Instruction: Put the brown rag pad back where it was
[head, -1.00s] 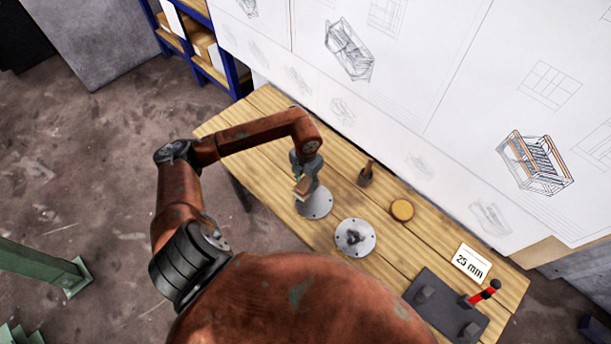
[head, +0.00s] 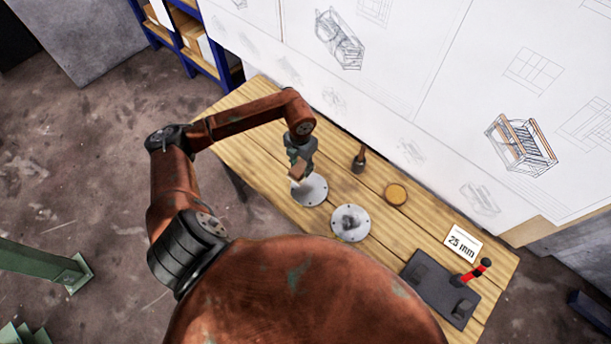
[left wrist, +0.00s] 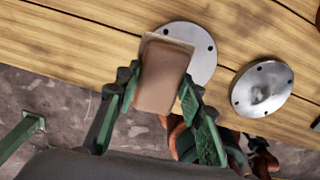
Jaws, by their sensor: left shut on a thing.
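My left gripper (left wrist: 160,105) is shut on the brown rag pad (left wrist: 163,78), a small rounded block with a paler far edge. In the head view the gripper (head: 299,160) holds the pad (head: 298,170) by the left metal disc (head: 314,192). In the left wrist view the pad overlaps part of that disc (left wrist: 200,48); I cannot tell whether they touch. A second metal disc (head: 338,232) with a grey mark in its middle lies to the right, and it also shows in the left wrist view (left wrist: 263,90). My right gripper is out of view.
The wooden table (head: 255,125) has bare planks at its left end. A small dark bottle-like thing (head: 359,160) and a round tan piece (head: 396,194) stand toward the wall. A "25 mm" card (head: 463,242) and a dark plate (head: 430,280) with a red-handled tool (head: 474,273) are at the right.

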